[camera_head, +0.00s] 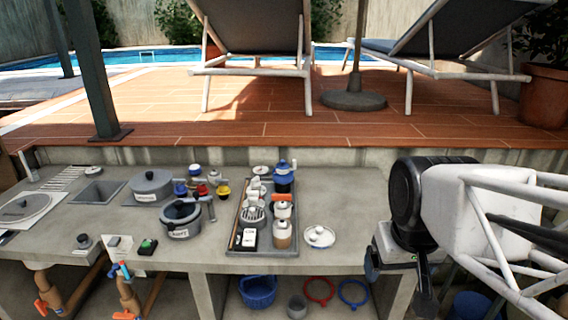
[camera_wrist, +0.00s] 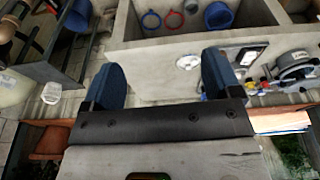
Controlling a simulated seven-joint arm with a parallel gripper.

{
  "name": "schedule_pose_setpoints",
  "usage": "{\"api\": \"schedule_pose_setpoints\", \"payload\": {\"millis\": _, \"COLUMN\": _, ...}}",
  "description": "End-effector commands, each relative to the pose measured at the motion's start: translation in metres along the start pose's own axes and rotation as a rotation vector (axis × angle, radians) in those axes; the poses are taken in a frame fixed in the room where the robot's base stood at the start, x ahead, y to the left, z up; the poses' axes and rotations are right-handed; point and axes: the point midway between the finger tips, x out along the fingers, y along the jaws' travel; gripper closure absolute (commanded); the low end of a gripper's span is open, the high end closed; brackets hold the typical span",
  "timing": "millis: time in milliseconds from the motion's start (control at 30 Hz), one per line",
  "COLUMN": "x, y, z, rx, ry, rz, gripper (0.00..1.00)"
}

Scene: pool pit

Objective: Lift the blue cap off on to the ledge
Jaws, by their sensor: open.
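Two blue-topped things stand on the concrete counter. One is a small blue cap (camera_head: 194,169) in a cluster with red, yellow and dark-blue pieces. The other is a blue pot with a blue top (camera_head: 284,176) at the back right of the grey tray (camera_head: 238,239). I cannot tell which one is the task's cap.
The tray holds several jars and small items. A white round lid (camera_head: 320,237) lies right of it. Grey pots (camera_head: 181,220) (camera_head: 151,187) stand left. Below are a blue basket (camera_head: 258,291) and red (camera_head: 320,291) and blue rings (camera_head: 353,292). The tiled deck (camera_head: 270,120) rises behind.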

Motion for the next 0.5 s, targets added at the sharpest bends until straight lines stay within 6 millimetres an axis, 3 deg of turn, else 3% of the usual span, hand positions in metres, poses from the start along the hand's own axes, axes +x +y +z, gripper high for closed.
{"api": "schedule_pose_setpoints", "payload": {"millis": 500, "x": -0.019, "y": -0.012, "z": -0.128, "rx": -0.207, "ry": -0.041, "rz": -0.014, "gripper": 0.16}}
